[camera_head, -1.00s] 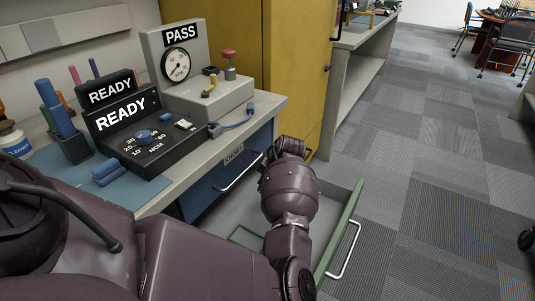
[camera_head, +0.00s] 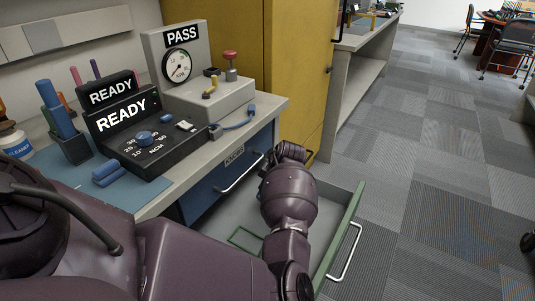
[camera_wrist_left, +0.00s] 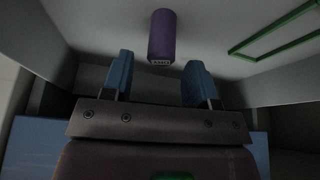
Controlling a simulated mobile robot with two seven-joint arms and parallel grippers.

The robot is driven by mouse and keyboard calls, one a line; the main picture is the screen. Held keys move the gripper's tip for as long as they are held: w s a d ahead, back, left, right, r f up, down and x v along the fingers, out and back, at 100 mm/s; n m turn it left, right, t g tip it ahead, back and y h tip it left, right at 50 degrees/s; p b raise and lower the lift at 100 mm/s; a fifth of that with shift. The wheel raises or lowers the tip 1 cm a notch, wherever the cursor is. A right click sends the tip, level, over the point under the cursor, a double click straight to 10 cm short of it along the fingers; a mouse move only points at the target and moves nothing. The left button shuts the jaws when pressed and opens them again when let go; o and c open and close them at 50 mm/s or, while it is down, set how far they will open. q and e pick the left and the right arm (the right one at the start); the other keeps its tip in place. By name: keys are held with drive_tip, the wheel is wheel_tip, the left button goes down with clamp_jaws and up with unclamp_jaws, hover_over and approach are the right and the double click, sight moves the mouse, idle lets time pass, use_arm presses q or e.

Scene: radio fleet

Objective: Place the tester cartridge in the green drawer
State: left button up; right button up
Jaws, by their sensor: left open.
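The green drawer (camera_head: 345,235) is pulled open below the bench, with a grey inside and a metal handle on its green front. My left arm reaches down into it in the head view, hiding part of the inside. In the left wrist view, my left gripper (camera_wrist_left: 160,68) is open, its two blue fingers apart. A purple cartridge (camera_wrist_left: 161,32) with a pale contact end lies just beyond the fingertips, between them in the picture, against the grey drawer surface. It looks free of both fingers. The head view does not show it. My right gripper is out of view.
A green outline (camera_head: 245,237) marks the drawer floor. A blue drawer front (camera_head: 215,190) is below the bench. The black READY unit (camera_head: 135,135) and grey PASS gauge unit (camera_head: 195,75) stand on the bench. A yellow cabinet (camera_head: 300,75) stands behind.

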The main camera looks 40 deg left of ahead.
use_arm(q)
drive_tip(key=p+v, duration=0.3)
drive_tip(key=v, duration=1)
drive_tip(key=shift+a+p, duration=0.2)
drive_tip(key=shift+p, duration=0.15)
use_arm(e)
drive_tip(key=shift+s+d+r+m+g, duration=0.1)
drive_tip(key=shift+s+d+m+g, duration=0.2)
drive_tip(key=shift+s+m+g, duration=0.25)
use_arm(q)
drive_tip(key=shift+s+r, duration=0.1)
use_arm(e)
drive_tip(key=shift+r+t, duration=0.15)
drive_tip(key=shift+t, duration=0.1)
